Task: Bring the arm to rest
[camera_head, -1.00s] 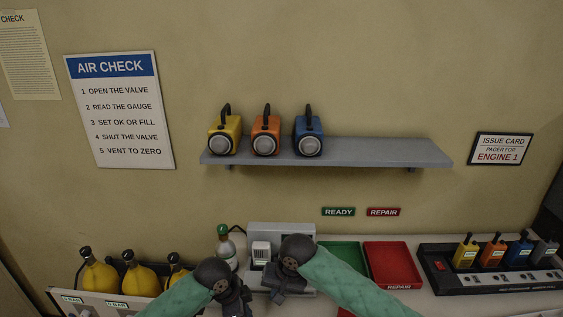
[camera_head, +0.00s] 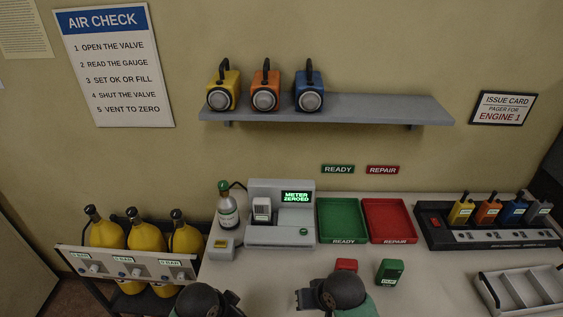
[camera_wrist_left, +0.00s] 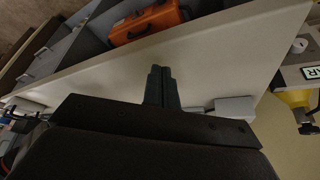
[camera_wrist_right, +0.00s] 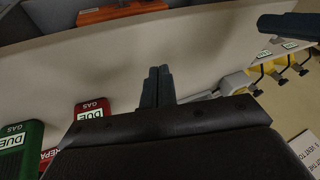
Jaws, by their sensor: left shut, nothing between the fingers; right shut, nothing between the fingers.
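My left gripper (camera_head: 232,299) is low in the head view, over the front of the counter. Its fingers are together and empty in the left wrist view (camera_wrist_left: 162,85). My right gripper (camera_head: 305,298) is to its right in the head view, near the front of the counter. Its fingers are also together and empty in the right wrist view (camera_wrist_right: 157,85). Both arms are bent in close to my body, and neither gripper is seen touching anything. The grey meter station (camera_head: 266,236) behind them reads "METER ZEROED".
A red gas meter (camera_head: 346,265) and a green one (camera_head: 390,271) lie near my right gripper. Behind are the green tray (camera_head: 343,203) and red tray (camera_head: 389,205). A grey divided tray (camera_head: 489,292) is at right, yellow cylinders (camera_head: 146,237) at left. An orange case (camera_wrist_left: 148,24) lies below.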

